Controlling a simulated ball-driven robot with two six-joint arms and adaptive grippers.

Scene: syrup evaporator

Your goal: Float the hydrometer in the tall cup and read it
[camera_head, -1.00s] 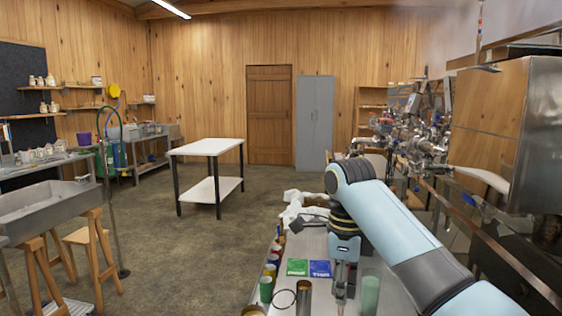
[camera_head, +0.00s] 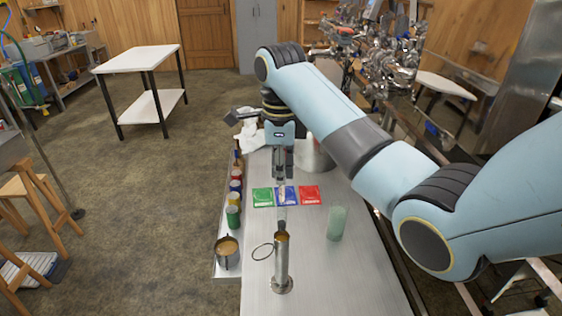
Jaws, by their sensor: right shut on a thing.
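The tall cup (camera_head: 282,264) is a narrow metal cylinder standing upright on a round foot on the steel bench (camera_head: 335,285). My right gripper (camera_head: 283,174) points down behind and above it. Its fingers are shut on a thin clear glass stem, the hydrometer (camera_head: 281,212), which hangs upright. Its lower end appears at or just above the cup's mouth; I cannot tell whether it is inside. The scale is too small to read. My left gripper is out of view.
A greenish translucent cylinder (camera_head: 337,224) stands right of the cup. Green (camera_head: 262,197) and red (camera_head: 310,195) cards lie behind, with a blue one between. Left are a pot of amber liquid (camera_head: 227,252), a dark ring (camera_head: 262,252) and several coloured jars (camera_head: 233,217).

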